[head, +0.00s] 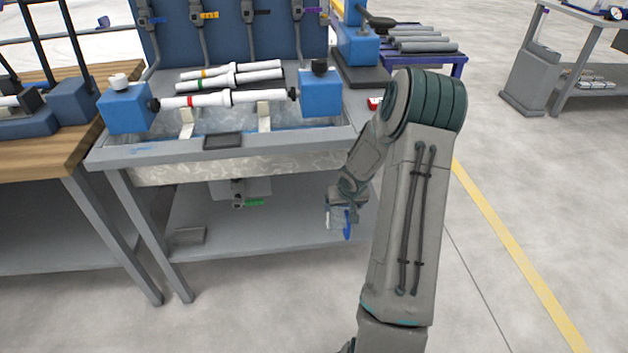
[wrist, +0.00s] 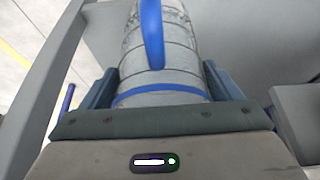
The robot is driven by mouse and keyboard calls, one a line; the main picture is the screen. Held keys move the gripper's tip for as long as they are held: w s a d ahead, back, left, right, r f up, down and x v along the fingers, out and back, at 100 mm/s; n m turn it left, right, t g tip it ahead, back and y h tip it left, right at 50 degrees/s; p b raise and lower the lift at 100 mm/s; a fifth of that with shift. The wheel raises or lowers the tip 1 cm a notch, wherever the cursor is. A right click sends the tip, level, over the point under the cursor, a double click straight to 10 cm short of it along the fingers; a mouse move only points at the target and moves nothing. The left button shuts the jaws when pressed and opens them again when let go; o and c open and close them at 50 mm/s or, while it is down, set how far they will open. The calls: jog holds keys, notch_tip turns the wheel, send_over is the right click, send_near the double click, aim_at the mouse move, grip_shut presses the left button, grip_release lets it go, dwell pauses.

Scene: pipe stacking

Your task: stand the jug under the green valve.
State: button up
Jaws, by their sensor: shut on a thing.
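The green valve (head: 254,202) sits on a pipe below the tank of the grey bench, above the lower shelf. In the head view my gripper (head: 336,214) is small, to the right of the valve near the bench's right side. There the jug's blue part (head: 347,224) shows at the gripper; the rest of the jug is mostly hidden. Its base cannot be seen.
The bench's lower shelf (head: 250,230) is mostly bare, with a small grey block (head: 189,235) at its left. A front leg (head: 150,240) stands on the left. White pipes (head: 230,98) lie above the tank. Open floor (head: 500,230) lies to the right.

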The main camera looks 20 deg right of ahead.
jog(key=s+a+r+n, duration=0.1)
jog(key=a+r, duration=0.3)
jog(key=a, duration=0.4)
jog(key=s+a+r+n+y, duration=0.1)
jog(key=a+r, duration=0.3)
jog(key=a, duration=0.4)
jog(key=s+a+r+n, duration=0.1)
jog(key=s+a+r, duration=0.1)
jog(key=a+r, duration=0.4)
jog(key=w+p+v, duration=0.1)
jog(key=p+v, duration=0.7)
jog(key=p, duration=1.2)
jog(key=shift+a+r, duration=0.35)
jog(key=shift+r, duration=0.1)
jog(key=shift+w+d, duration=0.1)
